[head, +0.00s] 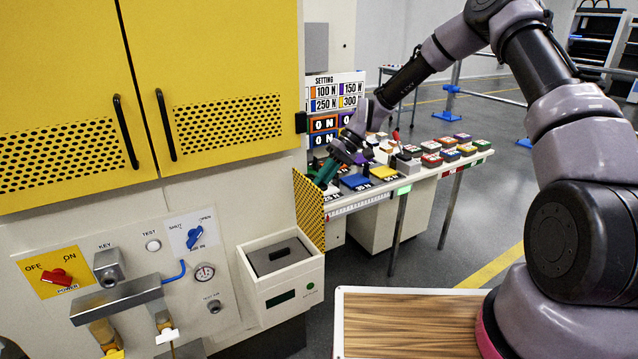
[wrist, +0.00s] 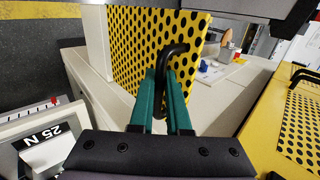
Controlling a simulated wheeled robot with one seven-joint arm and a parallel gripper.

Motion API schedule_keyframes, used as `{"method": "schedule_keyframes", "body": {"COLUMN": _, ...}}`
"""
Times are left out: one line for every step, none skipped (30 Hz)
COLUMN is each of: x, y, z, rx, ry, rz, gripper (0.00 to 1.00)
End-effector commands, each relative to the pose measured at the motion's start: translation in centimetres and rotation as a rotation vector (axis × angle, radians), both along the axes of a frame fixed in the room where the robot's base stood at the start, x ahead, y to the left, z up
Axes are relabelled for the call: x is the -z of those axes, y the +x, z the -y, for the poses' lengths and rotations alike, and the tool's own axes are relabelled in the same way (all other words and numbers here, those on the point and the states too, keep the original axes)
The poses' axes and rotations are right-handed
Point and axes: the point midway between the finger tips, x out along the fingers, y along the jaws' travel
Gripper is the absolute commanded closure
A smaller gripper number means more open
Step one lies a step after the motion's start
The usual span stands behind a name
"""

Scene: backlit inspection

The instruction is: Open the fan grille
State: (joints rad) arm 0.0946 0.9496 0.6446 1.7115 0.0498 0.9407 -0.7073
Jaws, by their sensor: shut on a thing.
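The fan grille (head: 308,215) is a yellow panel with black holes, beside the right side of the cabinet in the head view. In the wrist view the grille (wrist: 135,45) stands upright, with its plain yellow edge to the right. It carries a black bent handle (wrist: 172,50). My gripper (head: 323,180) has green fingers and is at the top of the grille. In the wrist view my gripper (wrist: 163,95) is shut on the handle, with one finger on each side. I cannot tell how far the grille stands from its frame.
The cabinet has two yellow doors (head: 215,60) with black handles. A white bench (head: 400,185) with several coloured blocks lies just right of the grille, under my arm. A white box (head: 280,270) juts out below left. A wood-topped surface (head: 405,325) is in front.

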Motion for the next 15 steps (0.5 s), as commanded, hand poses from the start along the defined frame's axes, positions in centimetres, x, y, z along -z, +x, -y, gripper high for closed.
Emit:
{"method": "schedule_keyframes", "body": {"x": -0.12, "y": 0.29, "z": -0.07, "rx": 0.002, "ry": 0.002, "rz": 0.008, "gripper": 1.0}}
{"method": "schedule_keyframes", "body": {"x": -0.14, "y": 0.3, "z": -0.1, "rx": 0.002, "ry": 0.003, "rz": 0.008, "gripper": 1.0}}
{"method": "schedule_keyframes", "body": {"x": -0.16, "y": 0.3, "z": -0.11, "rx": 0.003, "ry": 0.003, "rz": 0.008, "gripper": 1.0}}
{"method": "schedule_keyframes", "body": {"x": -0.18, "y": 0.3, "z": -0.12, "rx": 0.003, "ry": 0.003, "rz": 0.008, "gripper": 1.0}}
{"method": "schedule_keyframes", "body": {"x": -0.19, "y": 0.3, "z": -0.14, "rx": 0.003, "ry": 0.003, "rz": 0.008, "gripper": 1.0}}
{"method": "schedule_keyframes", "body": {"x": -0.21, "y": 0.32, "z": -0.16, "rx": 0.003, "ry": 0.003, "rz": 0.008, "gripper": 0.7}}
{"method": "schedule_keyframes", "body": {"x": -0.22, "y": 0.31, "z": -0.16, "rx": 0.003, "ry": 0.003, "rz": 0.008, "gripper": 0.59}}
{"method": "schedule_keyframes", "body": {"x": -0.22, "y": 0.29, "z": -0.16, "rx": 0.003, "ry": 0.003, "rz": 0.008, "gripper": 0.55}}
{"method": "schedule_keyframes", "body": {"x": -0.22, "y": 0.25, "z": -0.17, "rx": 0.002, "ry": 0.004, "rz": 0.007, "gripper": 0.55}}
{"method": "schedule_keyframes", "body": {"x": -0.22, "y": 0.22, "z": -0.17, "rx": 0.001, "ry": 0.003, "rz": 0.006, "gripper": 0.55}}
{"method": "schedule_keyframes", "body": {"x": -0.22, "y": 0.21, "z": -0.18, "rx": 0.002, "ry": 0.003, "rz": 0.006, "gripper": 0.55}}
{"method": "schedule_keyframes", "body": {"x": -0.21, "y": 0.18, "z": -0.16, "rx": 0.001, "ry": 0.003, "rz": 0.005, "gripper": 0.55}}
{"method": "schedule_keyframes", "body": {"x": -0.21, "y": 0.16, "z": -0.17, "rx": 0.001, "ry": 0.003, "rz": 0.005, "gripper": 0.55}}
{"method": "schedule_keyframes", "body": {"x": -0.2, "y": 0.15, "z": -0.17, "rx": 0.001, "ry": 0.003, "rz": 0.005, "gripper": 0.55}}
{"method": "schedule_keyframes", "body": {"x": -0.24, "y": 0.16, "z": -0.14, "rx": 0.001, "ry": 0.003, "rz": 0.004, "gripper": 0.55}}
